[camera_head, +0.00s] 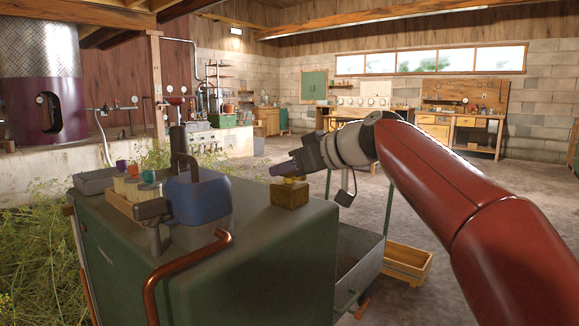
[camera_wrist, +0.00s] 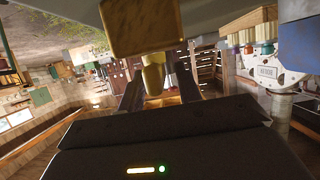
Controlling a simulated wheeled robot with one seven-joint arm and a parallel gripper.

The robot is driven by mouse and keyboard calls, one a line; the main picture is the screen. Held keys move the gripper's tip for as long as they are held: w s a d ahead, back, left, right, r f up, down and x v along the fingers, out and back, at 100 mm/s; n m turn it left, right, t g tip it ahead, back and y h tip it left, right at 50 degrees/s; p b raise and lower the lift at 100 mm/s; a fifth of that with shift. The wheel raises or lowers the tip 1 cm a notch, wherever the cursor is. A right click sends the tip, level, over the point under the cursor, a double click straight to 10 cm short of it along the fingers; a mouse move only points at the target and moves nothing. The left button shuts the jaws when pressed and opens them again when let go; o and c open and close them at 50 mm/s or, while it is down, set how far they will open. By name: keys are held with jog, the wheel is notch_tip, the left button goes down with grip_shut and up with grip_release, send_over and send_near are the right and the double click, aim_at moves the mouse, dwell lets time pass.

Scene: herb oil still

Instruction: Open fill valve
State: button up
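No part is clearly marked as the fill valve. Small pipe fittings and gauges (camera_head: 112,106) show beside the still at the left, too small to tell which is a valve. My gripper (camera_head: 277,168) points left just above a wooden block (camera_head: 290,195) on the green cabinet. The block also shows in the wrist view (camera_wrist: 142,27), with a yellow-brass piece (camera_wrist: 153,76) on it. In the wrist view my gripper's fingers (camera_wrist: 158,92) are apart, and the brass piece appears between or in front of them. I see no clear contact.
The green cabinet (camera_head: 265,250) carries a blue can (camera_head: 197,195) and a wooden rack (camera_head: 122,203) of coloured-top bottles. A copper rail (camera_head: 185,260) edges it. The still (camera_head: 45,105) stands back left, with cut herbs (camera_head: 35,250) below. Open floor lies behind the cabinet.

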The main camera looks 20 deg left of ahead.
grip_shut()
